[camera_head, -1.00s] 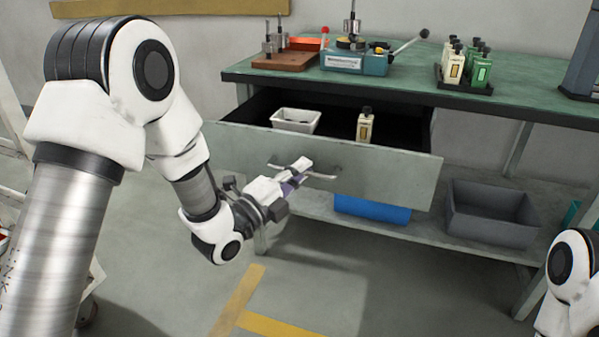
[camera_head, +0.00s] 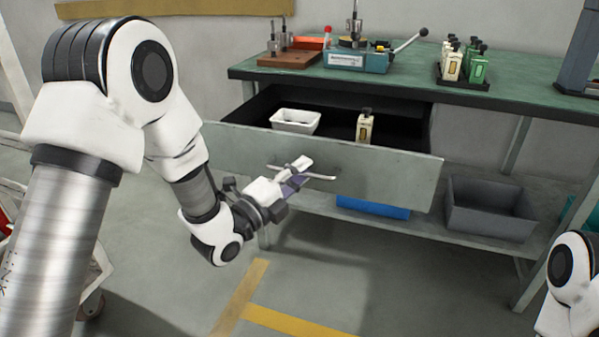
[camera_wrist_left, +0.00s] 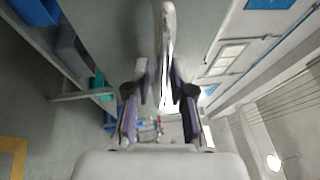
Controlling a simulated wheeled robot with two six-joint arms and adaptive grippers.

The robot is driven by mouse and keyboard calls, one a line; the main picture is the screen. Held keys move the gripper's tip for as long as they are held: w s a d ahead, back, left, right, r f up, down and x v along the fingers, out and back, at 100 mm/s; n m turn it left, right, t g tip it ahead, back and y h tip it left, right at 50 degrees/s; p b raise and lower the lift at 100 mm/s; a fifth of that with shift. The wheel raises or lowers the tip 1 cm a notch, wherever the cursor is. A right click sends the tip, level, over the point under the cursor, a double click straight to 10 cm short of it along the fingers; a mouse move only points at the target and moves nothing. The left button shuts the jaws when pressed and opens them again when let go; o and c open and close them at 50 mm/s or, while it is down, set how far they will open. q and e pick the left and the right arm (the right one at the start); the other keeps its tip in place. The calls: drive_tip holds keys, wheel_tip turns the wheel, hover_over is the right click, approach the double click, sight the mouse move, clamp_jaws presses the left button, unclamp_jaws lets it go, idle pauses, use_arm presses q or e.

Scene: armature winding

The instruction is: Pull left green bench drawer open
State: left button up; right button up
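The green bench drawer (camera_head: 390,178) stands pulled out from under the left of the bench top, its inside showing. Its bar handle (camera_head: 318,176) is on the front panel. My left gripper (camera_head: 300,167) is at this handle, with its fingers shut around the bar. The left wrist view shows the handle (camera_wrist_left: 165,45) running between the two finger pads. A white tray (camera_head: 296,121) and a cream bottle with a dark cap (camera_head: 365,127) stand in the drawer. My right gripper is out of view; only part of my right arm shows at the lower right.
The green bench top (camera_head: 420,84) carries a teal fixture (camera_head: 358,60), a brown block (camera_head: 290,59) and a rack of bottles (camera_head: 465,80). A grey bin (camera_head: 490,210) and a blue bin (camera_head: 372,207) are on the lower shelf. The floor before the bench is clear.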

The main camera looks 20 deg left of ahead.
use_arm(q)
drive_tip(key=v, duration=0.7)
drive_tip(key=shift+s, duration=0.2)
drive_tip(key=shift+a, duration=0.15)
